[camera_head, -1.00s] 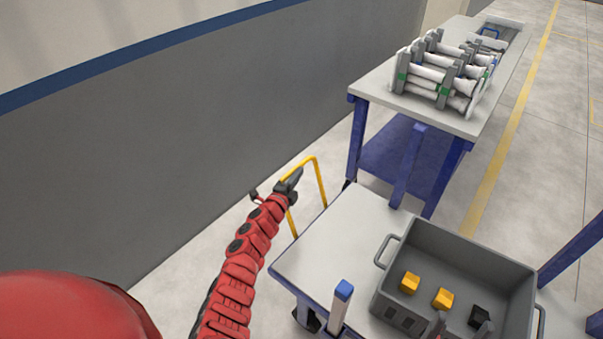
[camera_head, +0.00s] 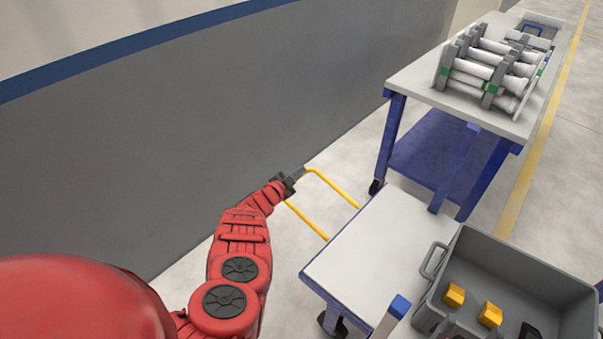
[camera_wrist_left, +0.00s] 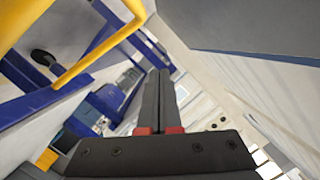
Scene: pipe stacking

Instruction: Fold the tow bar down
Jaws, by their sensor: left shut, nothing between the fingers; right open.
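The yellow tow bar (camera_head: 333,187) is a U-shaped loop on the wall-side end of the white-topped cart (camera_head: 377,250). It leans well outward from the cart, toward the wall. My left gripper (camera_head: 299,174) is shut and empty at the bar's outer end, over part of the crossbar. In the left wrist view the closed fingers (camera_wrist_left: 157,100) point away, with the yellow bar (camera_wrist_left: 100,50) beside them on the left. I cannot tell if they touch it.
The grey bin (camera_head: 520,262) on the cart holds yellow blocks and a dark one. A blue-legged table (camera_head: 415,80) behind carries a rack of white pipes (camera_head: 490,70). The grey wall (camera_head: 200,130) runs along the left. Floor is clear between wall and cart.

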